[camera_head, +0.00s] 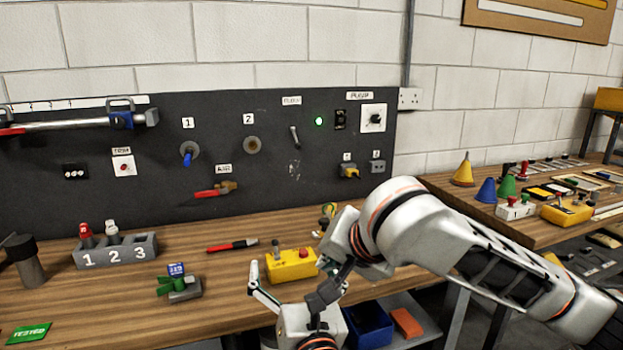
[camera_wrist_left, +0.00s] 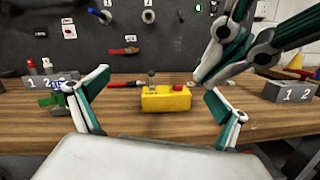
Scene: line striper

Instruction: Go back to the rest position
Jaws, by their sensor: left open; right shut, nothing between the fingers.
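My left gripper (camera_head: 297,276) is at the front edge of the bench, low in the head view. Its two fingers are spread apart and empty, as the left wrist view (camera_wrist_left: 157,92) also shows. The yellow box (camera_head: 291,265) with a red button stands on the bench beyond these fingers, and in the left wrist view the box (camera_wrist_left: 166,98) appears between them. My right arm reaches in from the right and crosses in front of the bench's right end. Its gripper (camera_wrist_left: 203,74) shows at the upper right of the left wrist view, shut and empty; in the head view its fingertips are not clear.
A grey numbered block (camera_head: 116,250), a green-and-grey part (camera_head: 179,288) and a red-and-black tool (camera_head: 232,245) lie on the wooden bench. A dark panel (camera_head: 270,190) rises behind. A second bench (camera_head: 450,190) with cones stands right. The bench's front left is mostly clear.

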